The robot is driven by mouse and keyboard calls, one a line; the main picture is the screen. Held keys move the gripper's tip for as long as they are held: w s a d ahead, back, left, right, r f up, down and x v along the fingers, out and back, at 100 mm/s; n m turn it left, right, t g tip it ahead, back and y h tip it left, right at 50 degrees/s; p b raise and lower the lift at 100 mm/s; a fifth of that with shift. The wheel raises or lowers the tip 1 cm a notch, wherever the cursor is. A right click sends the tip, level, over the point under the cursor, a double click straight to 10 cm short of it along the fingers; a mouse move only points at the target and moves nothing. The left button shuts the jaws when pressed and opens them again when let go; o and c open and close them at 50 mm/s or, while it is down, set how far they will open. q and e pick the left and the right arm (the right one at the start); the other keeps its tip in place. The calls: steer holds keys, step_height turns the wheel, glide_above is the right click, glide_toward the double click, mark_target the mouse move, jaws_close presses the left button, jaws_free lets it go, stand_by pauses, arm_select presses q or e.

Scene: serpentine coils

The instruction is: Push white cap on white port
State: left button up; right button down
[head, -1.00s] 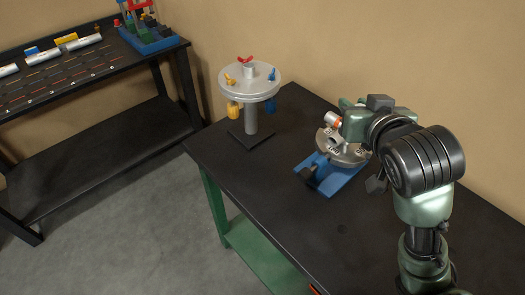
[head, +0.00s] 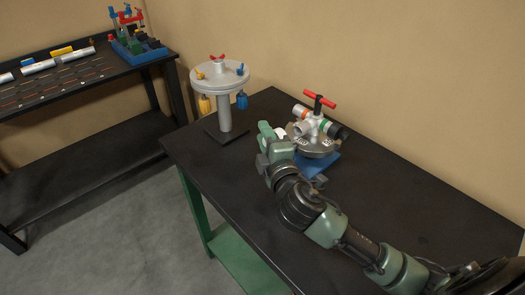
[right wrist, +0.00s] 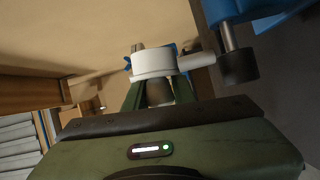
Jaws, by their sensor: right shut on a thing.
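The valve fixture (head: 317,148) stands on a blue base on the black table, with a red T-handle on top and side ports banded orange, green and black. My right gripper (head: 272,140) is at its left side. In the right wrist view its green fingers are shut on the white cap (right wrist: 153,62). A pale tube (right wrist: 195,62) extends right from beside the cap; I cannot tell whether it belongs to the cap. I cannot pick out the white port clearly, nor tell whether the cap touches it. My left gripper is not in view.
A round grey stand (head: 220,78) with red, yellow and blue pieces stands left of the fixture. A second black table (head: 70,85) at the far left holds tubes and a blue rack (head: 138,48). The front of the near table is mostly clear.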

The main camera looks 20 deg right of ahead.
mark_target(284, 132)
step_height(284, 132, down, 2)
steer(key=shift+w+f+n+t+y, duration=0.2)
steer(key=shift+n+t+y, duration=0.15)
steer(key=shift+n, duration=0.55)
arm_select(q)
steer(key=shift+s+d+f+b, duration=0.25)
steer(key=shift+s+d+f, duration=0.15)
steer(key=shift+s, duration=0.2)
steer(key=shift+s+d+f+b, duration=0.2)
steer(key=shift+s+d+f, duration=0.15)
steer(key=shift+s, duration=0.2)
arm_select(e)
steer(key=d, duration=0.2)
steer(key=w+d, duration=0.1)
steer(key=shift+d, duration=0.4)
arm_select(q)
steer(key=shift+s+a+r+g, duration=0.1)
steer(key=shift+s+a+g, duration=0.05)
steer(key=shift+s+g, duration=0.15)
arm_select(e)
steer(key=shift+d, duration=0.3)
steer(key=shift+w+d, duration=0.2)
steer(key=shift+d, duration=0.35)
steer(key=shift+w+d, duration=0.2)
steer(key=shift+d, duration=0.3)
steer(key=shift+w+d, duration=0.15)
steer(key=shift+d, duration=0.25)
